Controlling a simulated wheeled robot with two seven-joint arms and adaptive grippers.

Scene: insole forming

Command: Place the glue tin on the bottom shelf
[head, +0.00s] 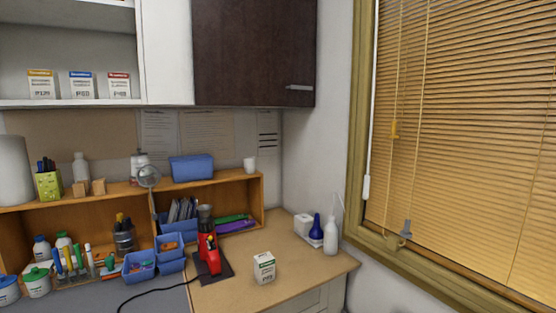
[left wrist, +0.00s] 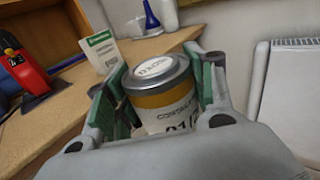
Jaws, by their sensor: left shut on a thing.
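In the left wrist view my left gripper (left wrist: 162,82) is shut on the glue tin (left wrist: 168,102), with a green-lined finger on either side. The tin has a silver lid, a yellow band and a white label with partly hidden print. Its lower part is hidden by the gripper. The tin and both grippers are out of the head view. The open white wall cabinet at the upper left shows its bottom shelf (head: 75,103), with several white label cards (head: 81,85) standing on it. An upper shelf (head: 90,3) shows at the top edge.
A dark closed cabinet door (head: 250,50) adjoins the open cabinet. Below, a wooden organizer (head: 225,187) holds blue bins and bottles. A red tool (head: 208,250) and white box (head: 264,268) stand on the worktop (head: 225,295). A window with blinds (head: 470,120) is right.

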